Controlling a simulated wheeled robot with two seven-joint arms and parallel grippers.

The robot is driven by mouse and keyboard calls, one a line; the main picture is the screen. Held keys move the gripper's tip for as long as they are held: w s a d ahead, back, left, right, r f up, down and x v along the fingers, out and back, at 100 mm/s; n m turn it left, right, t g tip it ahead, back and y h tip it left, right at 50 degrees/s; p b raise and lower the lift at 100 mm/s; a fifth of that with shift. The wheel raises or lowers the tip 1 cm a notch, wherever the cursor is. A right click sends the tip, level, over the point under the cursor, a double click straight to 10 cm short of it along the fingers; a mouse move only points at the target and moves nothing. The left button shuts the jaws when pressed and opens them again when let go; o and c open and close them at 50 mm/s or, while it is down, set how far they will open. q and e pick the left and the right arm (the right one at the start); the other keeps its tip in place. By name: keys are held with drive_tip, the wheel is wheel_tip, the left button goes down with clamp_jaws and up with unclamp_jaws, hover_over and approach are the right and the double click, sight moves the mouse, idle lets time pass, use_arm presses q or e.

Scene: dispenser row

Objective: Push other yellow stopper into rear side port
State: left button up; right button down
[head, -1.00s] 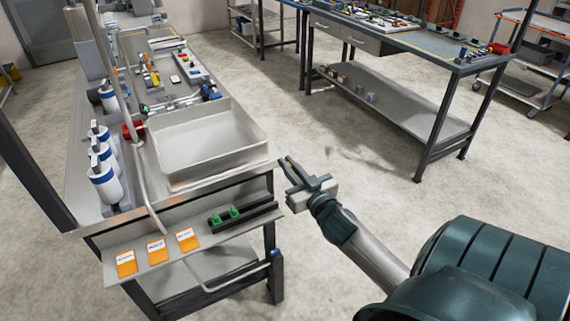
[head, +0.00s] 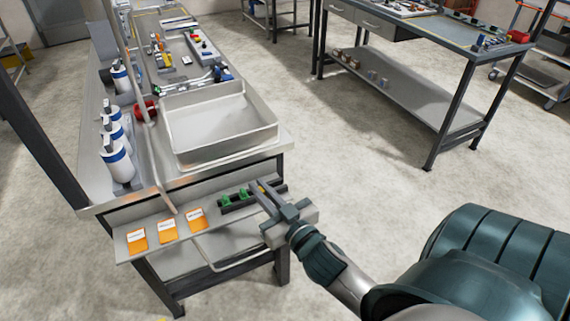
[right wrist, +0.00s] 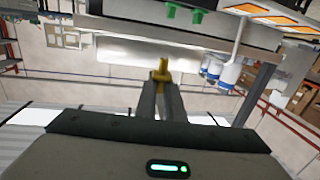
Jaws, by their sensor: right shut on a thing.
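My right gripper (head: 260,187) is shut on a small yellow stopper, which shows between the fingertips in the right wrist view (right wrist: 161,72). In the head view the fingers overlap the right end of a black rack (head: 232,206) on the front shelf. I cannot tell whether they touch it. Two green stoppers (head: 227,202) stand upright in the rack; they also show at the top of the right wrist view (right wrist: 190,12). A rear side port cannot be made out. My left gripper is not in view.
A large grey tray (head: 225,152) stands on the bench above the shelf. Orange labelled cards (head: 167,230) lie on the shelf left of the rack. Several white bottles with blue bands (head: 117,160) line the bench's left side. Open floor lies to the right.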

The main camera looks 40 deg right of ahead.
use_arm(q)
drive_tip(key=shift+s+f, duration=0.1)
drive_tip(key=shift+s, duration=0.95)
use_arm(e)
drive_tip(key=s+a+r, duration=0.2)
drive_tip(key=a, duration=0.3)
drive_tip(key=s+a+r+y, duration=0.1)
drive_tip(key=s+a+r, duration=0.1)
drive_tip(key=a, duration=0.3)
drive_tip(key=shift+s+a+n+y, duration=0.15)
drive_tip(key=shift+s+n+y, duration=0.15)
drive_tip(key=shift+s, duration=0.2)
